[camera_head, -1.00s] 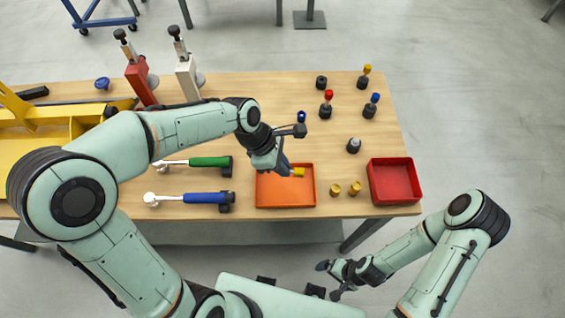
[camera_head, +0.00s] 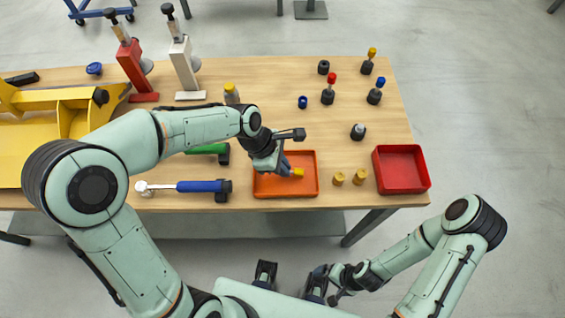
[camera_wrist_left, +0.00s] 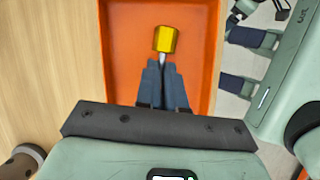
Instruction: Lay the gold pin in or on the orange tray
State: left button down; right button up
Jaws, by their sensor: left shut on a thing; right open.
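The gold pin (camera_head: 298,173) has a gold head and a thin silver shaft. In the left wrist view the pin (camera_wrist_left: 165,40) has its shaft between the fingertips of my left gripper (camera_wrist_left: 164,66), which is shut on it. In the head view my left gripper (camera_head: 288,169) is over the orange tray (camera_head: 272,187). The pin is within the tray's outline; I cannot tell whether it touches the floor of the orange tray (camera_wrist_left: 123,60). My right gripper (camera_head: 327,285) is open and empty, off the table's front edge.
Two gold cylinders (camera_head: 339,178) and a red tray (camera_head: 403,182) stand right of the orange tray. A blue-handled tool (camera_head: 200,186) and a partly hidden green-handled one (camera_head: 207,149) lie to the left. Several knobbed pins in dark holders stand at the back right.

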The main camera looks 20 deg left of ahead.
pick_arm(q)
jog(key=shift+f, duration=0.45)
jog(key=c, duration=1.2)
grip_release()
jog(key=shift+o, duration=0.2)
jog(key=p+v, duration=0.1)
jog(key=v, duration=1.2)
jog(key=shift+r, duration=0.25)
jog(key=shift+s+f, duration=0.1)
